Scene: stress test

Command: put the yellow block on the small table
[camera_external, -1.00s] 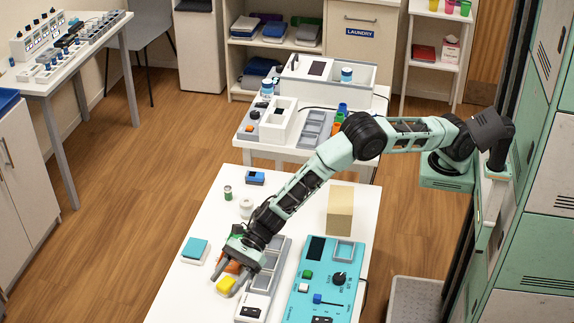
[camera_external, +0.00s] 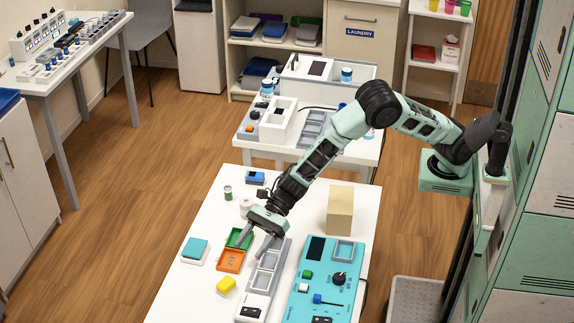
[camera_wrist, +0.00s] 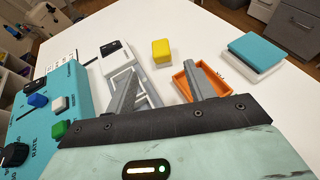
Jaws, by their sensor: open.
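The yellow block (camera_external: 226,285) lies on the white table in the foreground (camera_external: 195,297), near the orange tray. In the wrist view the yellow block (camera_wrist: 161,50) stands clear beyond my fingertips, with white tabletop around it. My gripper (camera_external: 251,251) is open and empty, above the table over the orange and green trays and the grey tray strip. Its two fingers also show in the wrist view (camera_wrist: 160,80), spread apart. A second white table (camera_external: 259,151) stands behind. I cannot tell which of them is the small table.
An orange tray (camera_external: 231,261) and a green tray (camera_external: 240,240) lie by the fingers. A grey compartment strip (camera_external: 262,283), a teal control panel (camera_external: 312,270) and a tan box (camera_external: 340,210) are to the right. A teal block on a white base (camera_external: 194,250) sits left. The rear table is crowded with devices.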

